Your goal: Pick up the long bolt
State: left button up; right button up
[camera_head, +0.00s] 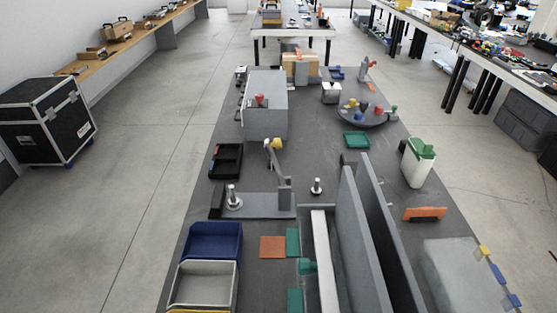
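Two bolt-like metal pieces stand upright near the middle of the table. One, the left metal piece (232,197), stands at the left end of a flat grey plate (258,206). The other, the right metal piece (317,187), stands on the dark table (318,137) just right of that plate. Both are small in the picture, and I cannot tell for sure which is the long bolt. Neither of my grippers shows in the head view.
A grey post with a yellow-topped arm (275,152) rises between the two pieces. Tall grey panels (362,245) stand right of them. A blue bin (214,240) and a grey bin (203,284) sit front left. A green-topped white container (417,163) stands right.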

aim_at(233, 202)
jog(key=j+z, duration=0.15)
jog(key=j, duration=0.65)
jog(key=j+z, duration=0.2)
jog(key=j, duration=0.2)
jog(key=j+z, duration=0.2)
jog(key=j, duration=0.2)
jog(key=k+j+z, duration=0.2)
jog(key=j, duration=0.2)
jog(key=j+z, duration=0.2)
jog(key=j, duration=0.2)
jog(key=k+j+z, duration=0.2)
jog(key=j, duration=0.2)
jog(key=j+z, duration=0.15)
jog(key=j, duration=0.2)
jog(key=k+j+z, duration=0.7)
jog(key=k+j, duration=0.25)
